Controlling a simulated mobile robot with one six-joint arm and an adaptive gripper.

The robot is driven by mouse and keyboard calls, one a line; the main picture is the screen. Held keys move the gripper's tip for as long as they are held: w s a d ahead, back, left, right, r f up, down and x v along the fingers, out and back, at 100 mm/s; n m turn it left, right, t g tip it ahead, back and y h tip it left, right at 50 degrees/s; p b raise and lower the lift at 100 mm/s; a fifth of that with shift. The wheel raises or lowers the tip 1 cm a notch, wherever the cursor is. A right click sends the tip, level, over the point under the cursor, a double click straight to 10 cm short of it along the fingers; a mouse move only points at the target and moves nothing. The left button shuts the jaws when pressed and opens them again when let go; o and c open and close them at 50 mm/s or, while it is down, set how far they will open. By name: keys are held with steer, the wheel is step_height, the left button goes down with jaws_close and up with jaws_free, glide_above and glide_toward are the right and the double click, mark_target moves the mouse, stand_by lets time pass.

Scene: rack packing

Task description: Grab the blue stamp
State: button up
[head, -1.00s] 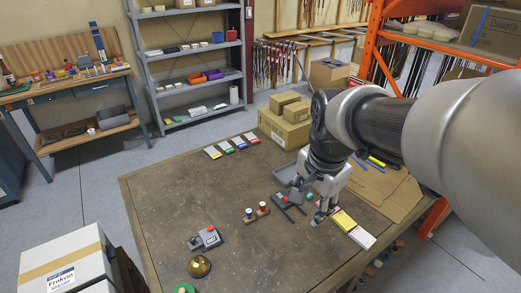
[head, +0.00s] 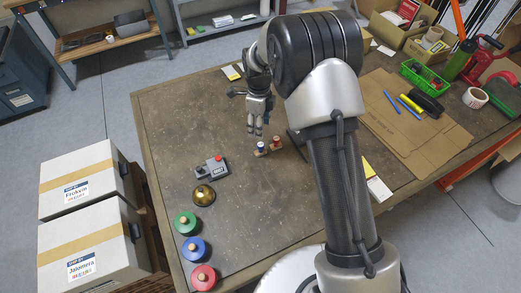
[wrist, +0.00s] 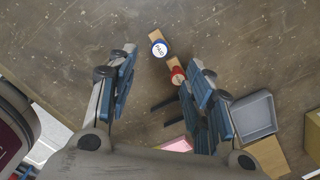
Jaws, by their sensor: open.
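The blue stamp (head: 261,147) stands in a small wooden holder beside the red stamp (head: 277,142) on the brown table. In the wrist view, the blue stamp (wrist: 158,47) shows its round white top with dark lettering. The red stamp (wrist: 177,74) is just below it there. My gripper (head: 255,134) is open and empty, its fingers pointing down just behind the stamps in the head view. In the wrist view, the blue stamp appears near the middle of the gap between my fingertips (wrist: 161,56). I cannot tell the height between fingers and stamp.
A grey device with a red button (head: 218,158) and a brass bell (head: 203,194) sit to the left. Green (head: 185,223), blue (head: 194,249) and red (head: 203,277) round items line the near left edge. A grey tray (wrist: 253,115) lies right in the wrist view. Flat cardboard (head: 415,125) covers the right side.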

mark_target(261, 144)
step_height(261, 144, down, 7)
steer(key=shift+r+b, duration=0.2)
steer(key=shift+b, duration=0.45)
steer(key=f, duration=0.1)
steer(key=f+b, duration=0.1)
steer(key=f, duration=0.1)
steer(key=f+b, duration=0.1)
steer(key=f, duration=0.1)
steer(key=shift+s+d+f, duration=0.1)
steer(key=shift+d+f, duration=0.05)
steer(key=shift+d, duration=0.1)
steer(key=shift+c, duration=0.3)
jaws_close()
